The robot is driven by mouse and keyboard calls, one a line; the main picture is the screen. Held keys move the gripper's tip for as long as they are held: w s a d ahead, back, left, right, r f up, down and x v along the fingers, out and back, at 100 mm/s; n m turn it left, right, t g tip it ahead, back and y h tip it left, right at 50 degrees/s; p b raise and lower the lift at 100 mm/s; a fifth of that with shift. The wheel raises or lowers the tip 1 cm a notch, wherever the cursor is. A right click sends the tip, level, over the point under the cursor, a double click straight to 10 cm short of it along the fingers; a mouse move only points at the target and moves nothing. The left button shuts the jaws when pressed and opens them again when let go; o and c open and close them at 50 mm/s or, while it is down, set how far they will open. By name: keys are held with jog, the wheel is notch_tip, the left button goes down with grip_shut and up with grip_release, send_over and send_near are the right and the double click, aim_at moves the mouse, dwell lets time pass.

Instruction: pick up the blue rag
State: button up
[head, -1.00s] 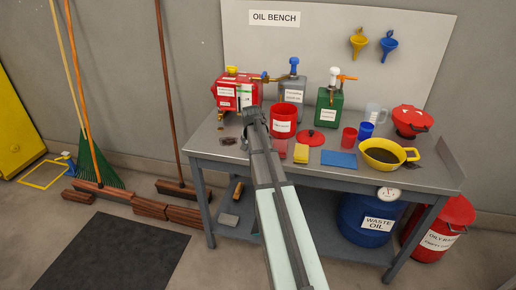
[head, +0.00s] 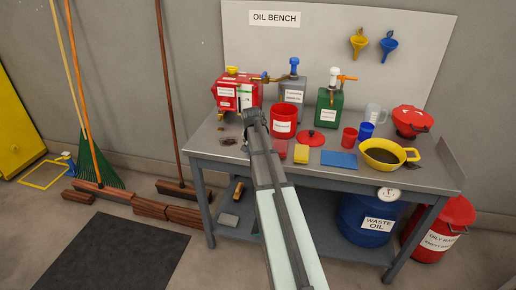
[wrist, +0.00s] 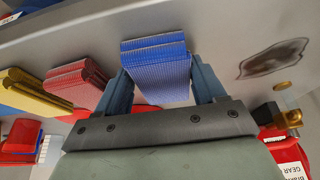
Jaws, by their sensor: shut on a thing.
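The blue rag (wrist: 157,65) is a folded, ribbed blue cloth in the wrist view. It sits between the two fingers of my gripper (wrist: 161,82), which is shut on it. Whether the rag is clear of the bench top I cannot tell. In the head view my gripper (head: 252,132) is over the left part of the bench, and my arm hides the rag there.
The grey bench (head: 225,157) holds a red container (head: 285,119), a yellow folded cloth (head: 301,153), a flat blue sheet (head: 339,158) and a yellow pan (head: 381,155). A red folded cloth (wrist: 75,84) lies beside the rag. A dark stain (wrist: 272,58) lies right.

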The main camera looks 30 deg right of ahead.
notch_tip(320, 180, up, 10)
dwell(0.7)
jog(key=o, duration=0.5)
jog(key=c, duration=0.4)
jog(key=w+a+n+y, duration=0.1)
jog(key=w+a+n, duration=0.2)
jog(key=w+a, duration=0.1)
jog(key=w+a+f+n+t+y, duration=0.1)
jog(key=w+a+n, duration=0.2)
jog(key=w, duration=0.3)
jog(key=w+a+f+n+y, duration=0.1)
jog(key=w+a+n, duration=0.2)
jog(key=w+a, duration=0.2)
jog(key=shift+w+f, duration=0.1)
jog(key=shift+w, duration=0.3)
